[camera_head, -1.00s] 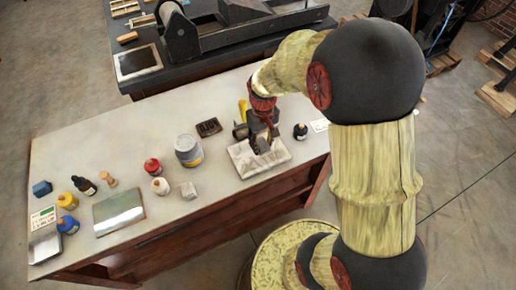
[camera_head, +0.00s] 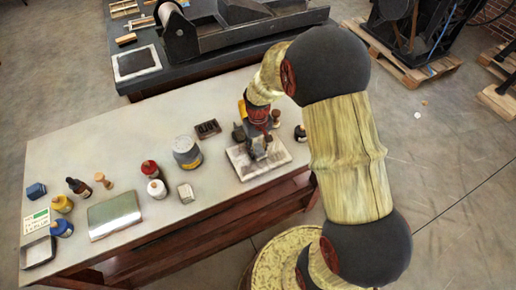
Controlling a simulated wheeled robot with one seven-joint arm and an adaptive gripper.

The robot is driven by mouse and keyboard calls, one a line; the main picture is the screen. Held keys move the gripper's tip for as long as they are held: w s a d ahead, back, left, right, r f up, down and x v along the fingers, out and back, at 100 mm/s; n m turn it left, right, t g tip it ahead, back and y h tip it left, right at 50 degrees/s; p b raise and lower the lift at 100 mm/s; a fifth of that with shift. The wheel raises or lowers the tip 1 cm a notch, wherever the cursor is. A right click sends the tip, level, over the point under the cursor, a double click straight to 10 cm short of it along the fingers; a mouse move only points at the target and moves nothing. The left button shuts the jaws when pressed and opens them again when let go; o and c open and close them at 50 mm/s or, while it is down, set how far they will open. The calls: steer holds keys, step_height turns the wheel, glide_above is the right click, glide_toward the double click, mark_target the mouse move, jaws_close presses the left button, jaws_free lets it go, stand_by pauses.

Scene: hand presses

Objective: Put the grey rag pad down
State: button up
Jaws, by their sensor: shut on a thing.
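My gripper (camera_head: 257,149) points down over the pale marbled slab (camera_head: 280,157) near the front right of the table. It is shut on a small dark grey thing, which fits the grey rag pad; the fingers hide most of it. It is low over the slab, and I cannot tell whether the pad touches it.
The white-topped table (camera_head: 110,150) holds a grey tin (camera_head: 187,152), a small dark tray (camera_head: 207,129), a pale block (camera_head: 186,192) and a metal plate (camera_head: 114,214). Several bottles stand at the left. A dark bottle (camera_head: 300,133) is close right of the gripper. The table's middle-left is clear.

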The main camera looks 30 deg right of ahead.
steer(key=shift+f, duration=0.1)
steer(key=shift+f, duration=0.1)
steer(key=o, duration=1)
steer(key=shift+o, duration=0.6)
step_height(320, 180, up, 13)
steer(key=p, duration=0.3)
step_height(320, 180, up, 13)
steer(key=t, duration=0.2)
glide_above(258, 147)
steer(key=s+a, duration=0.4)
steer(key=s, duration=0.2)
steer(key=s+a+r+t, duration=0.1)
steer(key=s+a+r, duration=0.1)
steer(key=s+r, duration=0.2)
steer(key=s+a+r+t, duration=0.1)
steer(key=s+r, duration=0.3)
steer(key=s, duration=0.6)
steer(key=shift+s+a+t, duration=0.35)
steer(key=shift+t, duration=0.45)
